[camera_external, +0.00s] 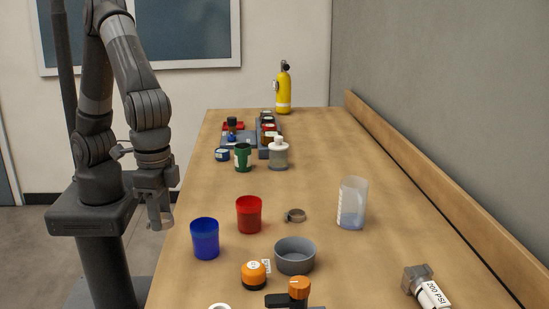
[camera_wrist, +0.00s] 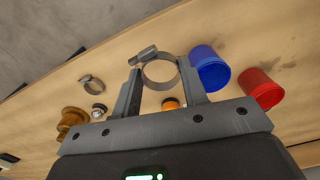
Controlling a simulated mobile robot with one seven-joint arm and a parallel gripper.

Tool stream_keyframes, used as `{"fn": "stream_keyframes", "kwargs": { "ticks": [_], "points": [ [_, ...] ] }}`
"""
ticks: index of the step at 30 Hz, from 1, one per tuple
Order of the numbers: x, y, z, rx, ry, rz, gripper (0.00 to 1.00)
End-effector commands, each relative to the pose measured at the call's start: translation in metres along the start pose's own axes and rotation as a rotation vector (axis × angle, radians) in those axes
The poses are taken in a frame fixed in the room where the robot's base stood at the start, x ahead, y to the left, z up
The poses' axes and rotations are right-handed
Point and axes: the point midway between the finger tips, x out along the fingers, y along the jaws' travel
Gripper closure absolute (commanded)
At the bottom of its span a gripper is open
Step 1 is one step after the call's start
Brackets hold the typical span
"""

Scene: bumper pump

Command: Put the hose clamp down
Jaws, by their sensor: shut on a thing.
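A metal hose clamp (camera_wrist: 160,72), a round band with a screw housing, sits between the fingertips of my gripper (camera_wrist: 160,80) in the wrist view. My gripper is shut on it. In the external view my gripper (camera_external: 160,212) hangs beside the left edge of the table (camera_external: 340,270), pointing down. The held clamp cannot be made out clearly there. A second hose clamp (camera_wrist: 92,84) lies loose in the wrist view.
A blue cup (camera_external: 205,239) and a red cup (camera_external: 249,215) stand near the left edge. A grey bowl (camera_external: 295,257), an orange-capped jar (camera_external: 253,275) and a clear beaker (camera_external: 353,203) stand around the middle.

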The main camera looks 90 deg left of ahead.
Motion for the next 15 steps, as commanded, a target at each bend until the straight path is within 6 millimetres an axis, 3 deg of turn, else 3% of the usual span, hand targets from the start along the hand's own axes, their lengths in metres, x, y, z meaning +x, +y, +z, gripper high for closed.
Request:
{"fn": "stream_keyframes", "kwargs": {
  "ticks": [1,7,15],
  "points": [
    [-0.002,-0.022,-0.008,-0.045,0.001,0.001,0.82],
    [-0.005,-0.098,-0.025,-0.205,0.001,0.002,0.82],
    [-0.004,-0.197,-0.026,-0.426,0.002,0.001,0.82]
  ]
}}
